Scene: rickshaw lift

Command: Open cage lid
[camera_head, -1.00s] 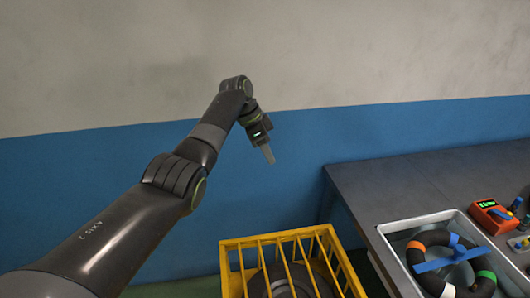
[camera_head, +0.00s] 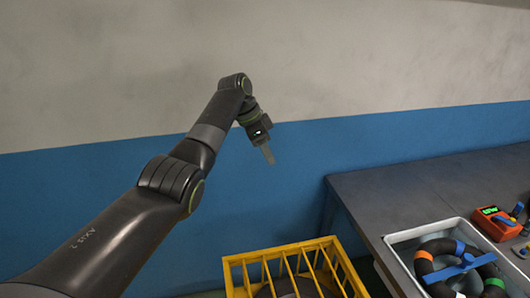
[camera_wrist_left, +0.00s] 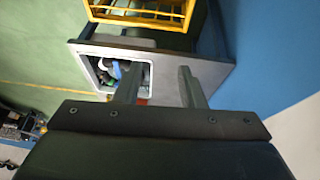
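The yellow barred cage (camera_head: 285,247) stands low in the head view, left of the workbench, and its lower part is cut off by the frame edge. Its barred top appears in place, with a dark round thing partly visible inside. It also shows at the top of the left wrist view (camera_wrist_left: 140,21). My left gripper (camera_head: 268,155) is above and behind the cage, apart from it and pointing down. In the left wrist view its two fingers (camera_wrist_left: 157,72) are spread with nothing held between them. My right gripper is not in view.
A grey workbench (camera_head: 400,192) stands at the right. On it are a white tray (camera_head: 410,278) with a dark ring and blue cross piece, and an orange device (camera_head: 494,222). A blue and grey wall (camera_head: 100,190) closes the back.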

